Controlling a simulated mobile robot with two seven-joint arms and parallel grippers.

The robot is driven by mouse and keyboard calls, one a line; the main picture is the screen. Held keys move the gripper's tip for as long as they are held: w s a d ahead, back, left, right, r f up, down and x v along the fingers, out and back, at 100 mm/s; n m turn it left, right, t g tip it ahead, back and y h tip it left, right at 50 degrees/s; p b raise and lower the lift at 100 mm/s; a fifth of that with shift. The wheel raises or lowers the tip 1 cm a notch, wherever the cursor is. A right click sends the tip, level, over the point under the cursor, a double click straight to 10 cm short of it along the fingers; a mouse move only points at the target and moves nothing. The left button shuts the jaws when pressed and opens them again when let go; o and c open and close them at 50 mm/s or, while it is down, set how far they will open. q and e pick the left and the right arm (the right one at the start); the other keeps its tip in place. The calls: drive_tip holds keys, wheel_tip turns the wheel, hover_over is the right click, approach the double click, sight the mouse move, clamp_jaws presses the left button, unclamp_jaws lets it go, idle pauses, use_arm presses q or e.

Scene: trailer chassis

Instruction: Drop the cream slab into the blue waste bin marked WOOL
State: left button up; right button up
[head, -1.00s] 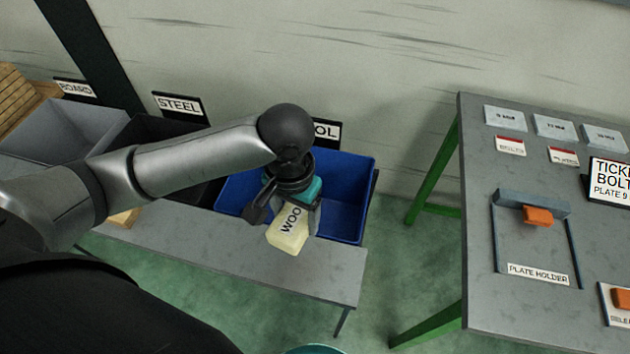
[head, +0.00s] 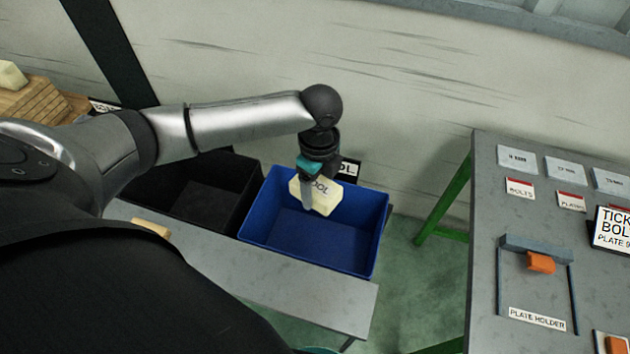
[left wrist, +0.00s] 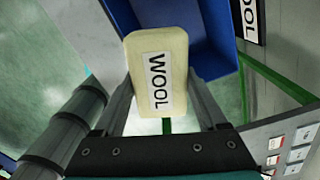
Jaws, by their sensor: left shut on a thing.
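The cream slab (head: 326,197) is a pale block with a WOOL label on it. My left gripper (head: 312,190) is shut on it and points down over the back part of the blue bin (head: 317,264). In the left wrist view the slab (left wrist: 158,45) sits between the two fingers of the gripper (left wrist: 158,85), its label facing the camera. The blue bin's wall (left wrist: 215,35) shows behind it. The bin's inside looks empty where it shows. A sign (head: 348,170) behind the bin is partly hidden by the gripper.
A black bin (head: 200,190) stands left of the blue one. Both are on a grey bench (head: 260,285). A grey table (head: 500,285) with green legs, a plate holder and labels stands at the right. Wooden boards (head: 40,105) lie at far left, a cream block (head: 12,75) on top.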

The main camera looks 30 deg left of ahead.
use_arm(q)
drive_tip(key=m, duration=0.1)
drive_tip(key=w+a+r+m+p, duration=0.1)
drive_tip(key=m, duration=0.2)
drive_tip(key=shift+w+a+r+p, duration=0.35)
drive_tip(key=shift+a+r+p, duration=0.05)
drive_tip(key=shift+w+a+r+m, duration=0.15)
drive_tip(key=shift+w+a+m, duration=0.15)
drive_tip(key=shift+m, duration=0.6)
drive_tip(key=shift+f, duration=0.25)
wheel_tip(320, 180, down, 4)
drive_tip(key=b, duration=0.5)
drive_tip(key=shift+f+b, duration=0.25)
drive_tip(key=shift+b, duration=0.15)
drive_tip(key=shift+f+b, duration=0.55)
drive_tip(key=shift+b, duration=0.15)
drive_tip(key=o, duration=1.3)
